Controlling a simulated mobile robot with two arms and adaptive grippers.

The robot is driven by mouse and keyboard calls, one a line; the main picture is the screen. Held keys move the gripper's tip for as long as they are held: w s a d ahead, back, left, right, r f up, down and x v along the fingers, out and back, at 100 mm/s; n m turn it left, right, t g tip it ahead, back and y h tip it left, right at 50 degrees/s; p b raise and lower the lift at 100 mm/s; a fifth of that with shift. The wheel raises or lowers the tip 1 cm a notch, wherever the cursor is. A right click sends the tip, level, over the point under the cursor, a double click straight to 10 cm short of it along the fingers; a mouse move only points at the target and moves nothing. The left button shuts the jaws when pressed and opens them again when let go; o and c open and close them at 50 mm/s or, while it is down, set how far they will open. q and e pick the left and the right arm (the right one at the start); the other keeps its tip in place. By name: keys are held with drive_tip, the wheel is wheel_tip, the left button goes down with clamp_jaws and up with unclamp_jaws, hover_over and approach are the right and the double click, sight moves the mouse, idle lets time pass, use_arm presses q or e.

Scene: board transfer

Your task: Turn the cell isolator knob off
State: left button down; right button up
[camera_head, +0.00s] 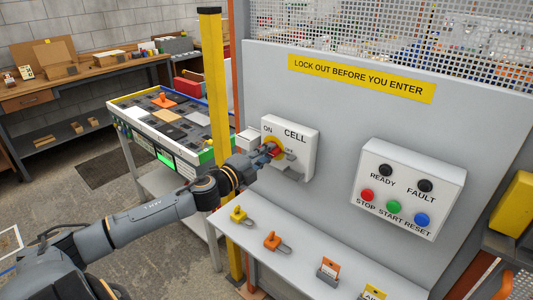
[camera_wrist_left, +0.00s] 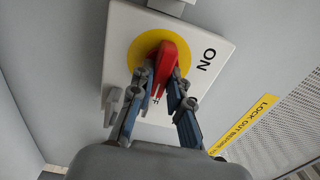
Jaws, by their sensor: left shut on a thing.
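The cell isolator is a white box (camera_head: 304,148) marked CELL and ON, fixed to the grey panel. Its red knob (camera_wrist_left: 170,58) sits on a yellow disc (camera_wrist_left: 139,50). My left gripper (camera_wrist_left: 158,88) is shut on the red knob, one finger on each side. In the left wrist view, the knob's narrow end points down between the fingers toward lettering ending in F, with ON to the right. In the head view, my left gripper (camera_head: 272,151) covers much of the knob and disc. My right gripper is not in view.
A button box (camera_head: 412,187) is on the panel to the right. Below, a shelf (camera_head: 300,263) holds a yellow padlock (camera_head: 238,214), an orange padlock (camera_head: 271,241) and tags (camera_head: 328,269). A yellow post (camera_head: 215,80) stands left of the panel, beside a tray table (camera_head: 130,118).

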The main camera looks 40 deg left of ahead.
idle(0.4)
use_arm(q)
drive_tip(key=c, duration=1.3)
unclamp_jaws()
drive_tip(key=shift+s+f, duration=0.15)
drive_tip(key=shift+s, duration=0.45)
drive_tip(key=s, duration=1)
drive_tip(key=shift+s+a, duration=0.2)
drive_tip(key=shift+s, duration=0.2)
